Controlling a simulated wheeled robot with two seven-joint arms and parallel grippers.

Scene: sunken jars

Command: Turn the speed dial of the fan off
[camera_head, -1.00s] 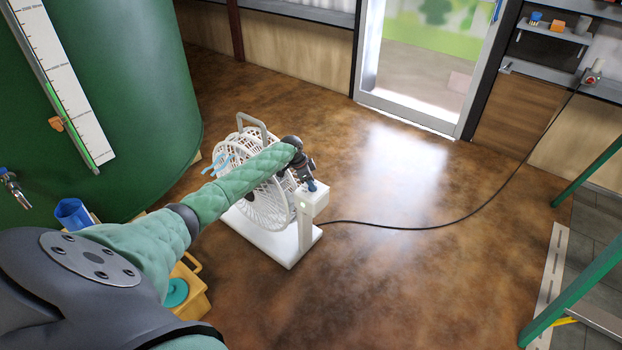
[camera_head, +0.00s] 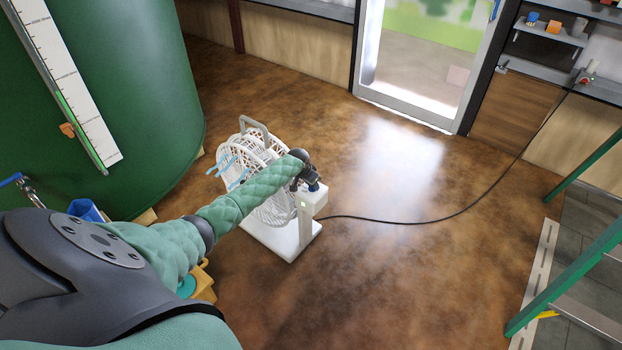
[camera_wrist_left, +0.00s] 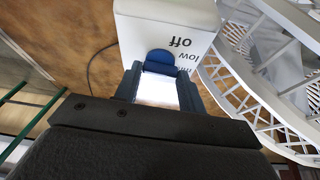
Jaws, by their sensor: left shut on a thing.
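The white fan (camera_head: 276,190) stands on the brown floor, with its control box (camera_head: 318,204) at its right end. In the left wrist view the box (camera_wrist_left: 140,28) shows lettering, upside down, reading "off", "low" and a partly hidden word. The blue speed dial (camera_wrist_left: 159,58) is between the fingertips of my left gripper (camera_wrist_left: 158,78), which is shut on it. The fingers hide part of the dial, so I cannot tell its setting. In the head view my left gripper (camera_head: 312,184) is at the top of the box. My right gripper is not in view.
A black cord (camera_head: 440,220) runs from the fan across the floor to the wall at upper right. A large green tank (camera_head: 150,90) stands at left. A green-legged frame (camera_head: 570,275) is at right. The floor between is clear.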

